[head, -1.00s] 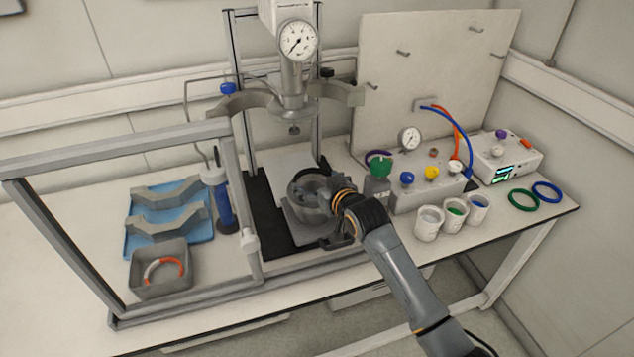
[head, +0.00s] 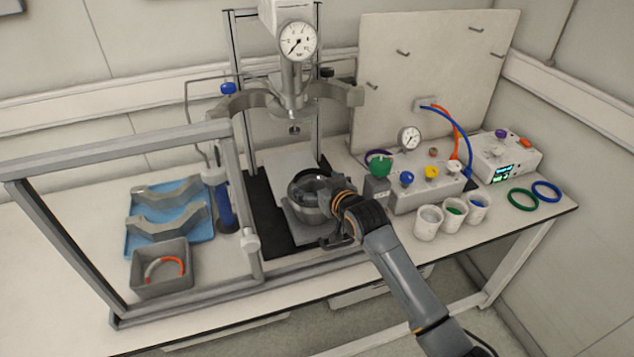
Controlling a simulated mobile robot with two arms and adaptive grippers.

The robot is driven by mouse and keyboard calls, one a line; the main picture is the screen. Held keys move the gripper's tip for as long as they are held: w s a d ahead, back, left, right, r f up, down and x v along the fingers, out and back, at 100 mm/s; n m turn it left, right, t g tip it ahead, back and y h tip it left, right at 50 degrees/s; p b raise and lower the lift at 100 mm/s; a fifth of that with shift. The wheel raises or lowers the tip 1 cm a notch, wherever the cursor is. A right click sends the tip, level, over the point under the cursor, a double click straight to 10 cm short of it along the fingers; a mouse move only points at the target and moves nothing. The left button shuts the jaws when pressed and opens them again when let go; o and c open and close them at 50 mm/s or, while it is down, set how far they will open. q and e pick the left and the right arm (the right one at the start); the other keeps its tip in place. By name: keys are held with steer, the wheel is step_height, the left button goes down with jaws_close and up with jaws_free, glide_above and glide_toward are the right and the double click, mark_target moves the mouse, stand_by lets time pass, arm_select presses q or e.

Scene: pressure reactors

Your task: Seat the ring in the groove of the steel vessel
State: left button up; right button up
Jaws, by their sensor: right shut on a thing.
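The steel vessel (head: 308,208) stands on a plate at the middle of the bench, under the reactor head. My right gripper (head: 328,190) reaches in from the right, over the vessel's right rim, and is shut. A dark ring (head: 297,179) shows at the vessel's mouth, lying about level with the rim; its right part is hidden behind my gripper. I cannot tell whether it sits in the groove. My left gripper is not in view.
The reactor head with a gauge (head: 297,40) and open clamp halves (head: 240,103) hang above. A guard frame (head: 120,150) stands at left, near a blue tray (head: 190,222) and a grey bin (head: 160,275). Cups (head: 429,223) and green and blue rings (head: 523,199) lie right.

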steer(key=shift+f, duration=0.15)
steer(key=o, duration=0.7)
steer(key=shift+c, duration=0.2)
steer(key=shift+s, duration=0.15)
steer(key=v, duration=1.2)
